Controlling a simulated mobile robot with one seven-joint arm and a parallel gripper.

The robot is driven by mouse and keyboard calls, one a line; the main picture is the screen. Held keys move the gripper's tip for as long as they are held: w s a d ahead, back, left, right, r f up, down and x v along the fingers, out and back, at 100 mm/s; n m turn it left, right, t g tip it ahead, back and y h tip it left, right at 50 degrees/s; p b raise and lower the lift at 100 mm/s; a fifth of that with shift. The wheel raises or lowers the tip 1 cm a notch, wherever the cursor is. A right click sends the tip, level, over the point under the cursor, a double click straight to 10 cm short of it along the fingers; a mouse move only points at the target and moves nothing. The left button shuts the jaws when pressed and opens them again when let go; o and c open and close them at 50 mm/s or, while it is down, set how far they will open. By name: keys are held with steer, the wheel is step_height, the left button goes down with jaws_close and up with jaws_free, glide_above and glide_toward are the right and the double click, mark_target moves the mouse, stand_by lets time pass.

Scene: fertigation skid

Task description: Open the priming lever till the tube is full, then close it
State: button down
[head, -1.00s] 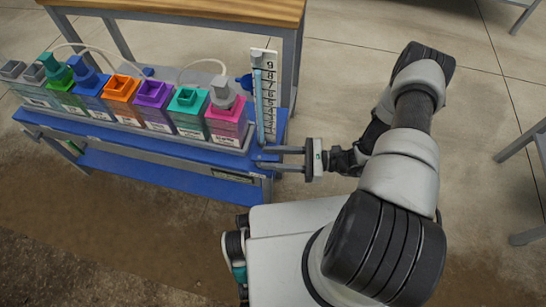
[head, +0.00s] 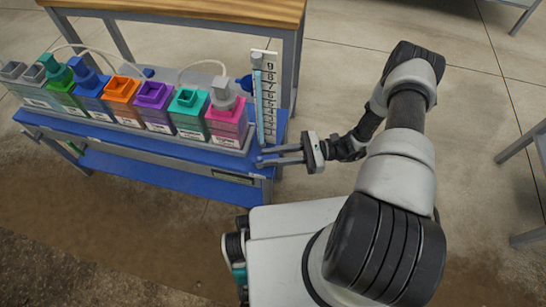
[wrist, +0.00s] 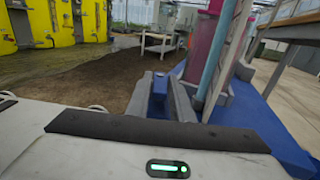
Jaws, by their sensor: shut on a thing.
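The clear tube (head: 259,105) stands upright at the right end of the blue skid, with a numbered white scale board (head: 270,95) beside it. A light blue column shows in it, reaching near the upper numbers; its exact top is hard to read. My gripper (head: 260,157) is at the skid's right front corner, below the tube. In the wrist view its two grey fingers (wrist: 161,98) are closed around a small blue piece (wrist: 160,84), which appears to be the priming lever. The fingers hide most of it, and its angle is hard to tell.
Several coloured tanks (head: 154,105) stand in a row on the blue skid (head: 170,180), left of the tube. A wood-topped bench (head: 190,8) stands behind. A table leg (head: 528,238) is at the far right. Open concrete floor lies right of the skid.

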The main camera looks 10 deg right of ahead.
steer(key=n+g, duration=0.1)
steer(key=g, duration=0.1)
steer(key=w+n+g+h, duration=0.1)
steer(key=n+g, duration=0.2)
steer(key=g, duration=0.2)
steer(key=shift+w+a+n+h, duration=0.2)
steer(key=shift+w+n+h, duration=0.1)
steer(key=shift+w, duration=0.05)
steer(key=shift+g, duration=0.3)
steer(key=c, duration=1.7)
jaws_free()
